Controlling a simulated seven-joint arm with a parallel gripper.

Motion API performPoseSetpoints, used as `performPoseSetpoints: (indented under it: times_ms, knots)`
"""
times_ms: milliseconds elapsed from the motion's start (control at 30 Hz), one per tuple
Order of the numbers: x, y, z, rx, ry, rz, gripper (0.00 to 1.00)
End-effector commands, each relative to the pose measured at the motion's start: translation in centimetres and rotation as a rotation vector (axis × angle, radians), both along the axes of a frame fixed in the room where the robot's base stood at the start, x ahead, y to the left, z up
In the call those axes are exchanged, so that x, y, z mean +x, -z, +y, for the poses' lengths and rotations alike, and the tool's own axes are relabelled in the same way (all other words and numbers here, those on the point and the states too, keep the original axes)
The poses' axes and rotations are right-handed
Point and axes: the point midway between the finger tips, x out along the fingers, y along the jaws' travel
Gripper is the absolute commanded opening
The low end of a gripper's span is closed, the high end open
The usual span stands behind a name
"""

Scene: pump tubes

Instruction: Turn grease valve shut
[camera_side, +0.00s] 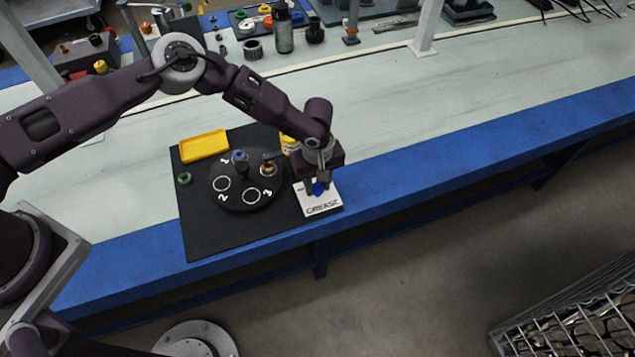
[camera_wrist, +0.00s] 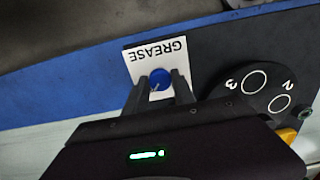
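The grease valve is a blue round knob (camera_side: 319,188) on a white plate marked GREASE (camera_side: 322,208), at the right edge of the black mat. In the wrist view the blue knob (camera_wrist: 160,79) shows a small pale mark and sits between the tips of my gripper (camera_wrist: 160,85). The fingers stand apart, one on each side of the knob. In the side view my gripper (camera_side: 317,184) points down over the plate. I cannot tell whether the fingers touch the knob.
A black round plate (camera_side: 233,205) with numbered rings lies left of the valve. A yellow tray (camera_side: 204,146) and a green ring (camera_side: 184,179) are on the black mat (camera_side: 200,232). A yellow container (camera_side: 289,145) stands close behind my gripper. The bench's blue front edge (camera_side: 420,187) is near.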

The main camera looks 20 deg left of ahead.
Motion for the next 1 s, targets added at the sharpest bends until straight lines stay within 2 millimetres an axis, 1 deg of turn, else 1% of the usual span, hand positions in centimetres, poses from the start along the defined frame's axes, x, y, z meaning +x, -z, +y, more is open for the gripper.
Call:
performPoseSetpoints:
  times_ms: [267, 467, 1000]
  knots:
    - [0.05, -0.05, -0.02, -0.001, -0.022, -0.001, 0.0]
    - [0.04, -0.04, -0.02, -0.001, -0.117, -0.001, 0.0]
    - [0.05, -0.05, 0.01, 0.0, -0.609, -0.001, 0.0]
